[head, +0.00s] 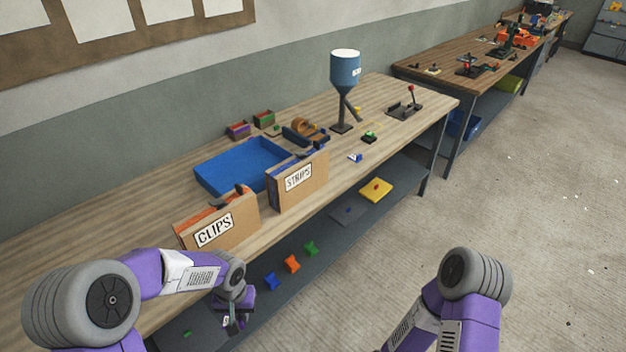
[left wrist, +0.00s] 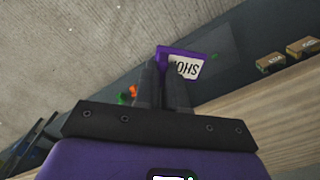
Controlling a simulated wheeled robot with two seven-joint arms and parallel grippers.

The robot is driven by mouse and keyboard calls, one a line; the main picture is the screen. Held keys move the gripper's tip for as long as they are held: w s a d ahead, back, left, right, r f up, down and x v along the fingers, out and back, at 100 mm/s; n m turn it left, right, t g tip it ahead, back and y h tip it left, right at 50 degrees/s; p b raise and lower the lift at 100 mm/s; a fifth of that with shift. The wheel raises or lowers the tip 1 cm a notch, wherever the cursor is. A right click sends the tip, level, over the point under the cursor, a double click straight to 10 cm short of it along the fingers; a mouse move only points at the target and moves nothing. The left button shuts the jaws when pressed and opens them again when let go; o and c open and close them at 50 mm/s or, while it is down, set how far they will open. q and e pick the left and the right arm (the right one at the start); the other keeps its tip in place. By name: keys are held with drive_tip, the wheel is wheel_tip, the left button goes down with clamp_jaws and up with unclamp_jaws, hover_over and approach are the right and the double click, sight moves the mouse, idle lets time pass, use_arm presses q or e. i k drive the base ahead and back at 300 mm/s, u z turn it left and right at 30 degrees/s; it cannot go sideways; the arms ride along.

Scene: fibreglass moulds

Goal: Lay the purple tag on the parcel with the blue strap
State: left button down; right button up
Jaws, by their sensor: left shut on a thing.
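My left gripper (head: 236,312) is low in front of the workbench, over the edge of the dark lower shelf. It is shut on the purple tag (head: 227,322). In the left wrist view the tag (left wrist: 185,53) sticks out beyond the fingertips (left wrist: 163,78), showing a purple border and a white label with dark letters. I cannot make out a parcel with a blue strap for certain. Two small brown boxes with dark labels, one (left wrist: 270,62) and another (left wrist: 302,47), show in the left wrist view; no strap is clear on them. My right gripper is out of view.
The bench (head: 150,213) carries a blue tray (head: 215,184), a CLIPS holder (head: 238,222), a STRIPS holder (head: 310,187) and a blue hopper (head: 345,68). Blue, orange and green pieces (head: 292,264) lie on the lower shelf (head: 330,237). Open floor (head: 530,200) lies right.

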sight(278, 171)
drive_tip(key=u, duration=0.4)
drive_tip(key=k, duration=0.2)
drive_tip(key=z, duration=1.55)
drive_tip(key=i, duration=1.25)
drive_tip(key=u, duration=0.5)
